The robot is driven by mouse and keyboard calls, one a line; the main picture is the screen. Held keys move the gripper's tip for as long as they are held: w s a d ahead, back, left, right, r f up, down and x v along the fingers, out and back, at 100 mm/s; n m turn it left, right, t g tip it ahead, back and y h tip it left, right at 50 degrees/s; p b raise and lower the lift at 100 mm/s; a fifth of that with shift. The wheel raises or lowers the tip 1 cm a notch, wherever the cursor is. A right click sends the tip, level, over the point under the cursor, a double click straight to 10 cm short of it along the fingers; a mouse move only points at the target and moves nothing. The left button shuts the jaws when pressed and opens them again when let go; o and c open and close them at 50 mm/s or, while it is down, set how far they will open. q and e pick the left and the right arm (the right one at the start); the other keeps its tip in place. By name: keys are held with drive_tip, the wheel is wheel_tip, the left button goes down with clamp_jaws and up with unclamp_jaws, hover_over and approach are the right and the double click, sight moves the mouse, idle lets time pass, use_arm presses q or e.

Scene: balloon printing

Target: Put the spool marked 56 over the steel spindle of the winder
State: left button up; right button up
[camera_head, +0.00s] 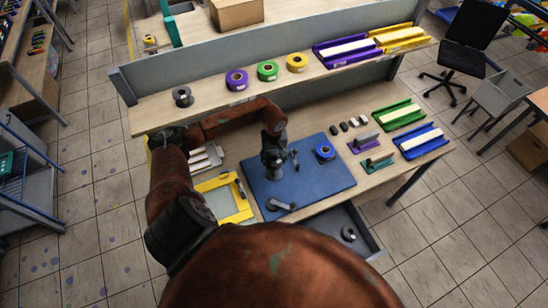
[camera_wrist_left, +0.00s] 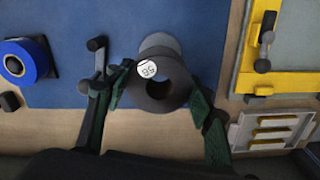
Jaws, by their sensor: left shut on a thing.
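My left gripper (camera_head: 272,143) is over the blue mat and points down. In the left wrist view its green-padded fingers (camera_wrist_left: 160,97) are shut on a dark grey spool (camera_wrist_left: 172,82) with a round white label (camera_wrist_left: 148,69) that reads 56. The spool's open bore faces the camera. In the head view the spool (camera_head: 271,160) shows just below the fingers. A lighter grey round part (camera_wrist_left: 160,42) lies behind the spool; I cannot tell whether it belongs to the winder. The steel spindle is hidden, so I cannot tell whether the spool is around it. My right gripper is out of view.
A blue spool (camera_head: 324,152) sits on the blue mat (camera_head: 315,185). A grey lever-like part (camera_head: 281,204) lies near the mat's front edge. A yellow frame (camera_head: 223,197) stands left of the mat. Several spools, including a purple one (camera_head: 237,79), stand on the shelf behind.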

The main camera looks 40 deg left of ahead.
use_arm(q)
drive_tip(key=shift+f+b, duration=0.6)
drive_tip(key=shift+f, duration=1.65)
drive_tip(key=shift+f+b, duration=1.65)
drive_tip(key=shift+b, duration=0.3)
drive_tip(key=o, duration=1.2)
drive_tip(key=shift+r, duration=0.1)
wheel_tip(320, 180, up, 12)
drive_tip(key=shift+f, duration=0.1)
